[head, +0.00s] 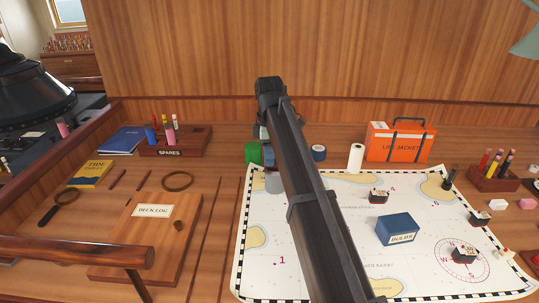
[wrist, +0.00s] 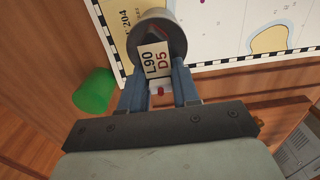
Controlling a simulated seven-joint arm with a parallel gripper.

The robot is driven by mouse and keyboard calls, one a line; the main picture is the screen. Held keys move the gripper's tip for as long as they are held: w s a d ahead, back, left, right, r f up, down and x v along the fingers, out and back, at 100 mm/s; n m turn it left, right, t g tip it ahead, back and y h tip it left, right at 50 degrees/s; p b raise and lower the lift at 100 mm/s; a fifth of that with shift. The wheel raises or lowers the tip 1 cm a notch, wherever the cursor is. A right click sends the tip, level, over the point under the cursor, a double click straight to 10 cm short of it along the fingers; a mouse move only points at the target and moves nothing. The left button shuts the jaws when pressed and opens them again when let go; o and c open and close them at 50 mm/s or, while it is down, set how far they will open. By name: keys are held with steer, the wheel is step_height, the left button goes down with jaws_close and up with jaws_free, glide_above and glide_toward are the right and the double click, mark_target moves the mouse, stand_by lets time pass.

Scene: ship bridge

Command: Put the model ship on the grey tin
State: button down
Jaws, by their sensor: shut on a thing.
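The grey tin (wrist: 167,16), round and upright, shows right behind the ship in the wrist view. The ship overlaps the tin's top there; I cannot tell whether they touch. In the head view the grey tin (head: 274,184) stands at the chart's upper left edge, partly covered by my arm. The held ship and most of my gripper are hidden behind my arm there.
A green cylinder (head: 252,152) stands close to the tin.

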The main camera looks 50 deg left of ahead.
steer(key=c, duration=0.8)
jaws_free()
steer(key=shift+o, duration=0.2)
steer(key=shift+r, duration=0.1)
step_height(320, 180, up, 12)
